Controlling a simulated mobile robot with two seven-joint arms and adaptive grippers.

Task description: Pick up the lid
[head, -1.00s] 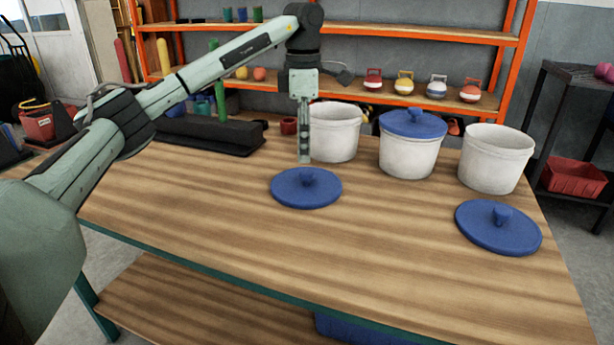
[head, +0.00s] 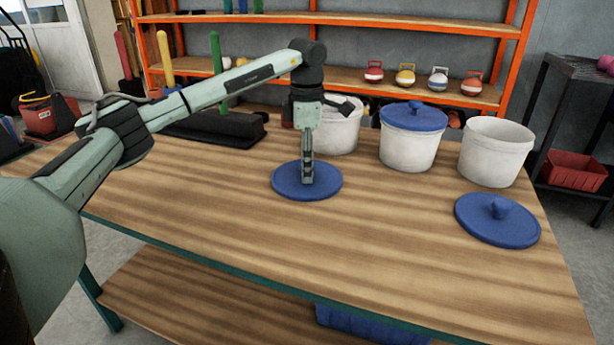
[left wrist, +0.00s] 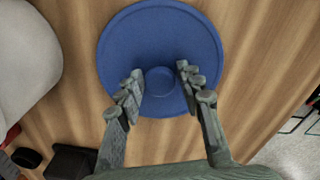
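A round blue lid (head: 285,182) lies flat on the wooden table, in front of the left white bucket. My left gripper (head: 307,181) points straight down over its middle. In the left wrist view the lid (left wrist: 160,35) fills the upper middle, and its round knob (left wrist: 160,80) sits between the two fingertips. The left gripper (left wrist: 160,84) is open there, with a gap on each side of the knob. A second blue lid (head: 480,225) lies at the right of the table, and a third blue lid (head: 413,117) covers the middle bucket. My right gripper is not in view.
A white bucket (head: 343,135) stands just behind my left gripper. The middle bucket (head: 408,150) and an open right bucket (head: 495,155) stand along the back. A black tray-like block (head: 215,130) lies at the back left. The table's front (head: 330,240) is clear.

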